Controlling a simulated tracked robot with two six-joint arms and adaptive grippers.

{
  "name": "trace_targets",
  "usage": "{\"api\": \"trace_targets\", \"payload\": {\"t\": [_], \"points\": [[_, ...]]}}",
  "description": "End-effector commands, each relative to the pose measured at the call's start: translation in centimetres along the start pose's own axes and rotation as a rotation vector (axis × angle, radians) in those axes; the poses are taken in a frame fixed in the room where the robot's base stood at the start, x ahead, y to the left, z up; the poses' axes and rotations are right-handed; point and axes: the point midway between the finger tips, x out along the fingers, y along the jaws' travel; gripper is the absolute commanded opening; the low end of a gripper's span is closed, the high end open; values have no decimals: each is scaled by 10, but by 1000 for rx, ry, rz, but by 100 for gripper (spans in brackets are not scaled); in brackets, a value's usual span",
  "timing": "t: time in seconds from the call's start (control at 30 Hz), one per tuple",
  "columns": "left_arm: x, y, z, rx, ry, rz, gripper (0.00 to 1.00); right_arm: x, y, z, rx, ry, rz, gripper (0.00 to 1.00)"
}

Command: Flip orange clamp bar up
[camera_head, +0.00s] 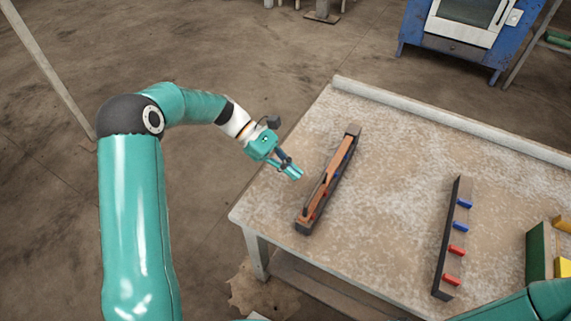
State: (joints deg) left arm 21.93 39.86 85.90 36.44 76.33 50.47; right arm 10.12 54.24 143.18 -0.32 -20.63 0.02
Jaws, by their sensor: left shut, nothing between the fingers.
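The orange clamp bar (323,188) appears as a long orange-brown strip along a dark narrow fixture (304,226) on the left part of the table. A small blue part and a small red part show along the fixture. Whether the bar is raised or lowered is hard to tell at this size. My left gripper (297,175) is shut and empty. It shows just left of the fixture, near the table's left edge, and appears apart from the bar. At the lower right, part of a teal arm of mine shows, but the right gripper is out of view.
The table (400,150) has a raised strip along its back edge. A second dark rail (445,262) with blue and red tabs lies to the right. Green (538,252) and yellow (563,268) blocks sit at the right edge. The tabletop between the two fixtures is clear.

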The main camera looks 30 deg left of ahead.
Motion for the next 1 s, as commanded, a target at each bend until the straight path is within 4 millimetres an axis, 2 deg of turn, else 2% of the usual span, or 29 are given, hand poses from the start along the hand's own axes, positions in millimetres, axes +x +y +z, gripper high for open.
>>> {"api": "trace_targets", "payload": {"t": [0.03,0.2,0.4,0.83,1.0], "points": [[11,-1,0,0,-1,-4,0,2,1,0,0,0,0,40],[38,-1,0,0,-1,-4,0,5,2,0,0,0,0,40],[55,0,0,1,0,-2,0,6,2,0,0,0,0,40],[56,0,1,-1,0,-1,0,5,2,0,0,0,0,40],[49,0,5,-21,-1,-2,0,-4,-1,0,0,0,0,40]]}}
